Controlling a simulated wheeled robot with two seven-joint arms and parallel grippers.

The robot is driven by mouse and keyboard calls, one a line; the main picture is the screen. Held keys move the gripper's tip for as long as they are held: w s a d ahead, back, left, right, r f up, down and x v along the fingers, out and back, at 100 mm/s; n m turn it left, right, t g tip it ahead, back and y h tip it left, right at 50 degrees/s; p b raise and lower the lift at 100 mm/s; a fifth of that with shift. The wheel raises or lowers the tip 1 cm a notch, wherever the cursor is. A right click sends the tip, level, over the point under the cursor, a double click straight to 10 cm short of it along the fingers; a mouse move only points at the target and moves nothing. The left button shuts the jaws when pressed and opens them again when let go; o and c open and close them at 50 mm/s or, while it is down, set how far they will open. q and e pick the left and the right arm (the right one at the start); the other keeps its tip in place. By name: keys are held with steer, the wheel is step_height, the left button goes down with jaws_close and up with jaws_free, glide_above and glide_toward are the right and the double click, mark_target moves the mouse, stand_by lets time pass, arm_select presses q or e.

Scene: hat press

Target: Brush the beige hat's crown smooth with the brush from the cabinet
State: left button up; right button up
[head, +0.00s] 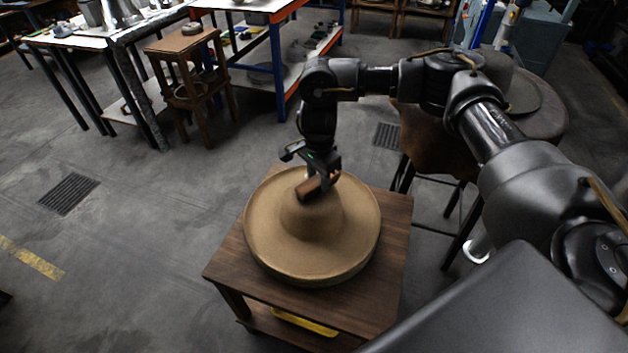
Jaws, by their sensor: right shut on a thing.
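The beige hat (312,250) lies on a small brown wooden table (378,297), its wide brim flat and its rounded crown (313,218) facing up. My right gripper (314,180) reaches down over the far side of the crown. It is shut on the brush (312,188), a small brown block that lies tilted at the top of the crown. The brush looks to be touching the crown or just above it; I cannot tell which. The brush partly hides the crown's top. My left gripper is not in view.
A dark stool (540,112) stands close behind my right arm. A small wooden stand (190,78) and a workbench with blue legs and orange edge (275,18) stand at the back. A yellow item (305,323) sits under the tabletop. The floor to the left is clear.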

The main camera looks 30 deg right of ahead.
stand_by(0.4)
steer(key=shift+s+a+p, duration=0.25)
steer(key=shift+a+p, duration=0.05)
steer(key=shift+a, duration=0.7)
